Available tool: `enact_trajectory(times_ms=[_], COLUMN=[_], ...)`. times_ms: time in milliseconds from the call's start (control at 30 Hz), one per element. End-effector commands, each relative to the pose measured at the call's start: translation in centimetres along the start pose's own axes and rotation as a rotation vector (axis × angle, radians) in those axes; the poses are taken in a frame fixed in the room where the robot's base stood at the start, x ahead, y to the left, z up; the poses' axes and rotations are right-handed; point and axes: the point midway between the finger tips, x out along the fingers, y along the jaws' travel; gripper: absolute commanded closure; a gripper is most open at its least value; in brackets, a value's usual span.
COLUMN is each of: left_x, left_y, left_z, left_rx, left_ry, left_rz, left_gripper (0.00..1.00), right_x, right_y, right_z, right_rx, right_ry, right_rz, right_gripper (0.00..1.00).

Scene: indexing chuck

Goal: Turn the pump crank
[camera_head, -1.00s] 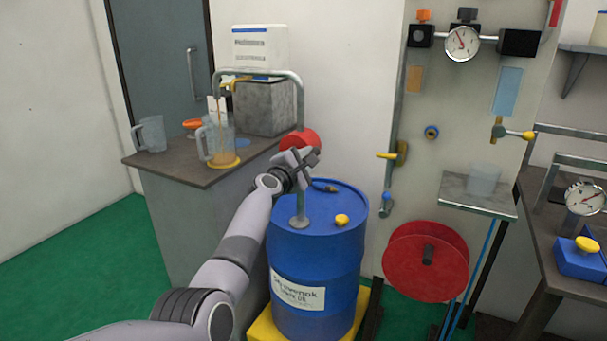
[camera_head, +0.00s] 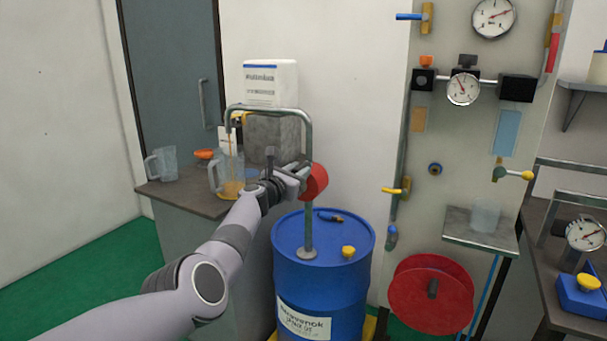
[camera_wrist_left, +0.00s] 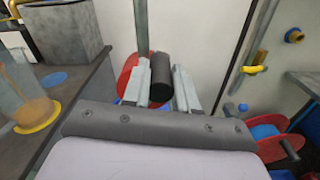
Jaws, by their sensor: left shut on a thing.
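The pump is a grey bent pipe (camera_head: 308,140) rising from a blue drum (camera_head: 318,275), with a red round body (camera_head: 316,181) on the pipe. The pipe's spout end hangs over a clear jug (camera_head: 218,178) with amber liquid at its bottom. My left gripper (camera_head: 298,174) is in front of the red body. In the left wrist view, its two fingers flank the black crank handle (camera_wrist_left: 160,78), with the red body (camera_wrist_left: 128,75) behind. The gripper is shut on the handle. The crank arm is mostly hidden. My right gripper is out of view.
The jug stands on a dark-topped bench (camera_head: 185,198) beside another jug (camera_head: 161,163). A wall panel with gauges (camera_head: 463,89) and yellow-handled valves (camera_head: 397,190) is at right, above a red reel (camera_head: 431,295). The drum top has a yellow cap (camera_head: 348,252).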

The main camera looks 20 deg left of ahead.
Motion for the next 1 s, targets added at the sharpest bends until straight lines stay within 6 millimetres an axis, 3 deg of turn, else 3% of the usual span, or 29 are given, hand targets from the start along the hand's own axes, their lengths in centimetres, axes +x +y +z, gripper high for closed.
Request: enact_trajectory(times_ms=[300,867,900,967,1000], left_x=[0.0,-0.1,-0.1,-0.1,-0.1], left_y=[1.5,1.7,1.8,1.7,1.7], left_z=[0.3,0.2,0.2,0.1,0.1], left_rx=[-0.134,-0.164,-0.163,-0.163,-0.163], left_ry=[-0.002,-0.002,-0.002,-0.002,-0.001], left_rz=[0.006,0.006,0.006,0.006,0.005], left_gripper=[1.00,1.00,0.70,0.50,0.47], right_x=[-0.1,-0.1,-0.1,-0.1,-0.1], right_y=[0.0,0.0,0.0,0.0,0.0], right_z=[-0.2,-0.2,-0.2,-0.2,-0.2], right_rx=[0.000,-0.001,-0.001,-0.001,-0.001], right_ry=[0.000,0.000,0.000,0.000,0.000], right_rz=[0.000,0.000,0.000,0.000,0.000], right_gripper=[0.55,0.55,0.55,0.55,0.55])
